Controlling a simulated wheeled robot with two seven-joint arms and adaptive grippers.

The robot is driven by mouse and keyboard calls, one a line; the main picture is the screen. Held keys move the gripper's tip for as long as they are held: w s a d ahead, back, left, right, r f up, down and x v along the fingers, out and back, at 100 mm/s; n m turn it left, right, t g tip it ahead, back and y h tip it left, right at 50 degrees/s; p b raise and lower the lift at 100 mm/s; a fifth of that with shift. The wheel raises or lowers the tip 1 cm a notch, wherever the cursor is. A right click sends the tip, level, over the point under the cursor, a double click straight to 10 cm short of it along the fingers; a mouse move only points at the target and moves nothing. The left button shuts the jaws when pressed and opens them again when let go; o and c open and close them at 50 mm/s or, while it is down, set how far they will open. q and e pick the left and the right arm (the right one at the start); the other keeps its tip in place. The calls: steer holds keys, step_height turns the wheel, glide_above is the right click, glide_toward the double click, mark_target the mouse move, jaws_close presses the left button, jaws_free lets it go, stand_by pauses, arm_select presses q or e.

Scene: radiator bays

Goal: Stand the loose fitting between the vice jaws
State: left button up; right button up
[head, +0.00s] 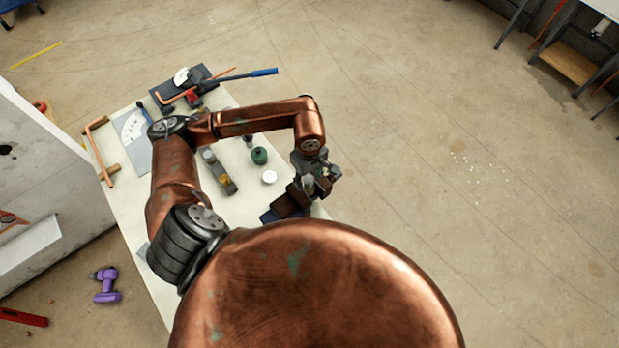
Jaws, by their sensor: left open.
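My left gripper (318,184) is over the right edge of the white table, with its jaws open. Brown and dark blocks that look like the vice (287,206) sit on a dark base just below and left of it, partly covered by the gripper. A small grey-green piece shows by the fingers and may be the loose fitting (308,181). I cannot tell whether it touches the fingers or the vice jaws, or whether it stands upright. My right gripper is not in view.
On the table (238,208) are a green-topped jar (259,155), a round white item (269,177), a long block-shaped tool (220,172), a bent copper pipe (98,146) and a blue-handled tool (262,72). A purple drill (106,285) lies on the floor.

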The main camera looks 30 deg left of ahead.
arm_select(q)
step_height(320, 180, up, 12)
stand_by(0.5)
